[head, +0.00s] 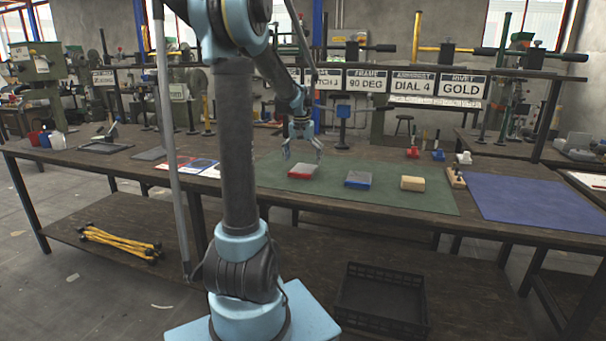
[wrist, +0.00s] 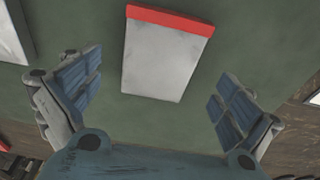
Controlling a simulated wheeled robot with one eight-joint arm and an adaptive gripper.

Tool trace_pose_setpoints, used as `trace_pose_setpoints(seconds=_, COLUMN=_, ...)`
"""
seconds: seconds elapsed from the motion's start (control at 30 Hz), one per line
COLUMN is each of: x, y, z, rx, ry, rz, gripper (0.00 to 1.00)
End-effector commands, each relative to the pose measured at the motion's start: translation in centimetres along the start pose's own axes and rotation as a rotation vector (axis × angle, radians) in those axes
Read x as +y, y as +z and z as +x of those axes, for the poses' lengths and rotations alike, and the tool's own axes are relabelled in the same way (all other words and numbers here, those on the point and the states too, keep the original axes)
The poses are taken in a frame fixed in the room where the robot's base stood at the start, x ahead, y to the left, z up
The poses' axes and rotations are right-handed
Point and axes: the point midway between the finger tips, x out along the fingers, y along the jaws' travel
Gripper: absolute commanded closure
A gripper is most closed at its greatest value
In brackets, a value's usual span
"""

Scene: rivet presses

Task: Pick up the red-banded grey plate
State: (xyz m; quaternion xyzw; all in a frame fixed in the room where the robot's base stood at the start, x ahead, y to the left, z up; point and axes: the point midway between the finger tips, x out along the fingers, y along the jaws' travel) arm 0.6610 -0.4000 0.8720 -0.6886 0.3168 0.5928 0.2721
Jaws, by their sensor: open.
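The red-banded grey plate (head: 304,174) lies flat on the green mat (head: 420,198) on the workbench. In the wrist view the plate (wrist: 165,58) shows its grey face with a red band along the top edge. My gripper (head: 302,153) is above the plate in the head view, with a gap between them. In the wrist view my gripper (wrist: 152,98) has its two fingers spread wide, one to each side of the plate's lower end. Nothing is between the fingertips. The plate is fully visible in the wrist view.
A blue-banded grey plate (head: 358,179) and a tan block (head: 412,184) lie to the right on the mat. A blue mat (head: 530,202) is farther right. Printed sheets (head: 200,165) lie to the left.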

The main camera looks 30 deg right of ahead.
Motion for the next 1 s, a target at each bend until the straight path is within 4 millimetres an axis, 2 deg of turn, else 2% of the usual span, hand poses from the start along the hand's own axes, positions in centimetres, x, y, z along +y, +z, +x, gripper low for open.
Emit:
trace_pose_setpoints(seconds=0.1, x=-0.1, y=-0.3, z=1.8, rx=0.000, ry=0.000, rz=0.000, gripper=0.02)
trace_pose_setpoints(seconds=0.23, x=-0.1, y=-0.2, z=3.1, rx=0.000, ry=0.000, rz=0.000, gripper=0.02)
trace_pose_setpoints(seconds=0.57, x=-0.1, y=-0.2, z=3.6, rx=0.000, ry=0.000, rz=0.000, gripper=0.02)
trace_pose_setpoints(seconds=0.87, x=-0.1, y=-0.2, z=3.6, rx=0.000, ry=0.000, rz=0.000, gripper=0.70)
trace_pose_setpoints(seconds=1.0, x=-0.1, y=-0.2, z=3.5, rx=0.000, ry=-0.001, rz=0.000, gripper=0.71)
